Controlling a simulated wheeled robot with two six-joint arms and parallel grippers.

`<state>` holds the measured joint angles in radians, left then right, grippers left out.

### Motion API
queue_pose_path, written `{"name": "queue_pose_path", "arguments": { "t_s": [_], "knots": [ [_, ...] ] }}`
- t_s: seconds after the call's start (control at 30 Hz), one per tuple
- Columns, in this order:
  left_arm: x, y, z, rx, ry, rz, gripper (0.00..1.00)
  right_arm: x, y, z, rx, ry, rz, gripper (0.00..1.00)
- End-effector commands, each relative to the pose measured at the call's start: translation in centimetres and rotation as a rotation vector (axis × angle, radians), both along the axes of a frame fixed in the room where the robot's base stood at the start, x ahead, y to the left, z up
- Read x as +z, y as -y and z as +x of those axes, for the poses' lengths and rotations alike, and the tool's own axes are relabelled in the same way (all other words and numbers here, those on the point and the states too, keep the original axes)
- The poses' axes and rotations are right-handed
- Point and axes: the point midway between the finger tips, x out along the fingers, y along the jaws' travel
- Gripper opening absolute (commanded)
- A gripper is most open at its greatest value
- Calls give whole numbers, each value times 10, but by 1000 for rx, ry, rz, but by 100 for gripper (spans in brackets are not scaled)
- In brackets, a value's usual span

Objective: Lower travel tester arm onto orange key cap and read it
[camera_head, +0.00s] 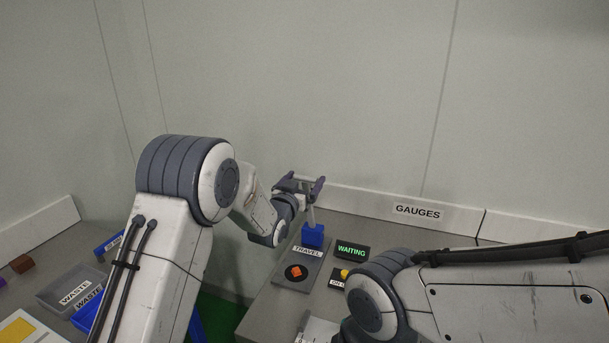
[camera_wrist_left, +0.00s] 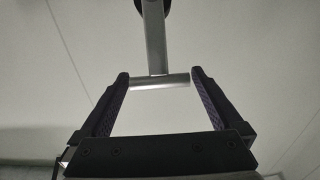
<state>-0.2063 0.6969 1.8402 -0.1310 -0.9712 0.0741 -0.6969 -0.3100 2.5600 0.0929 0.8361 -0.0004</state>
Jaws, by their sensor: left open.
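The travel tester (camera_head: 300,252) is a grey plate labelled TRAVEL with a blue block (camera_head: 312,236) at its back. Its grey arm (camera_head: 311,214) stands raised from the block. The orange key cap (camera_head: 296,271) sits on a dark round spot on the plate, uncovered. My left gripper (camera_head: 303,186) is open, high above the blue block at the top of the raised arm. In the left wrist view the tester arm's crossbar (camera_wrist_left: 160,82) lies between the open fingertips, with slight gaps at the sides. My right gripper is out of view; only my right arm shows.
A display (camera_head: 351,250) reads WAITING in green beside the tester. A device with a yellow part (camera_head: 345,273) stands in front of it. A GAUGES label (camera_head: 418,212) marks the back ledge. A grey WASTE tray (camera_head: 68,285) and blue bins are at left.

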Motion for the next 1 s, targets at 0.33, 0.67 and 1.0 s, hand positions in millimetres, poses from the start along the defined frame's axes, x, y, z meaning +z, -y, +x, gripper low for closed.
{"name": "queue_pose_path", "arguments": {
  "t_s": [0.33, 0.67, 1.0],
  "knots": [
    [-1, 2, 7, 0, -1, 0, 100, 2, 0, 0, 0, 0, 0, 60],
    [0, 2, 6, 0, -1, 0, 0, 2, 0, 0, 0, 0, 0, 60],
    [-6, 0, 1, 0, 23, -7, 0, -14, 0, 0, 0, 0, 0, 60]
  ]
}}
